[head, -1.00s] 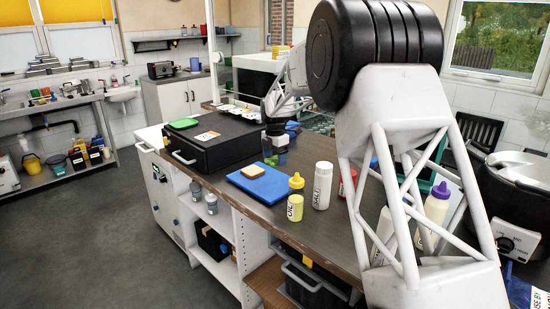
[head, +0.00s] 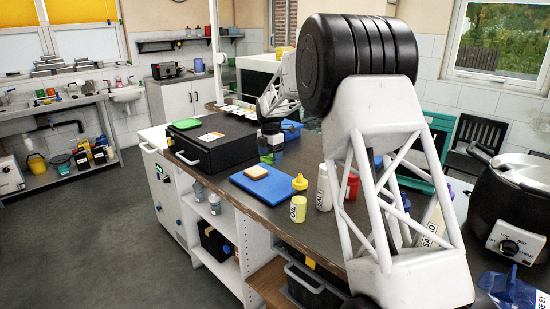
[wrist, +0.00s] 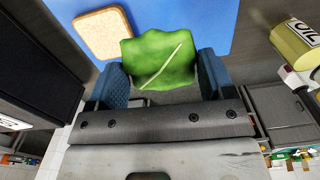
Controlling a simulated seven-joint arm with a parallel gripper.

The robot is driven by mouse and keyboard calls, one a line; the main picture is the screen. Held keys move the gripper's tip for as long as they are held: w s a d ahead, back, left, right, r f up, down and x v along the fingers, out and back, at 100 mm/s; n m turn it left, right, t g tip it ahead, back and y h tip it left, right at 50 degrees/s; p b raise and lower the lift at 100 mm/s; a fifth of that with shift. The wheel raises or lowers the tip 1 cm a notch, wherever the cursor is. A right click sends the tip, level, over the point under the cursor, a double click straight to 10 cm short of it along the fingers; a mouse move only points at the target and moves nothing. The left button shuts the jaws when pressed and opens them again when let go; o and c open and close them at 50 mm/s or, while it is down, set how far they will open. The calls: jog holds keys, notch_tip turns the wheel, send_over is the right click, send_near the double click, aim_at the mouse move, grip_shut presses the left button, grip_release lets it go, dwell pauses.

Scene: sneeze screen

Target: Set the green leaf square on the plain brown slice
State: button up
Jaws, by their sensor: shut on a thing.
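The green leaf square (wrist: 160,58), ruffled with a pale vein, is held between the two blue finger pads of my gripper (wrist: 163,76) in the wrist view. The plain brown slice (wrist: 103,33) lies up and left of the leaf there, apart from it, on a blue board (wrist: 190,18). In the head view the slice (head: 256,174) lies flat on the blue board (head: 265,189) with nothing on it. My gripper (head: 270,150) is behind the board there, with the leaf small and hard to make out.
A black box (head: 215,155) with a green piece (head: 186,124) on top stands left of my gripper. A yellow oil bottle (head: 298,207) and a white salt bottle (head: 323,190) stand right of the board. A large black pot (head: 510,205) is at far right.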

send_over(256, 171)
jog(key=shift+f, duration=1)
jog(key=shift+f, duration=2.35)
jog(key=shift+f, duration=0.65)
jog(key=o, duration=0.9)
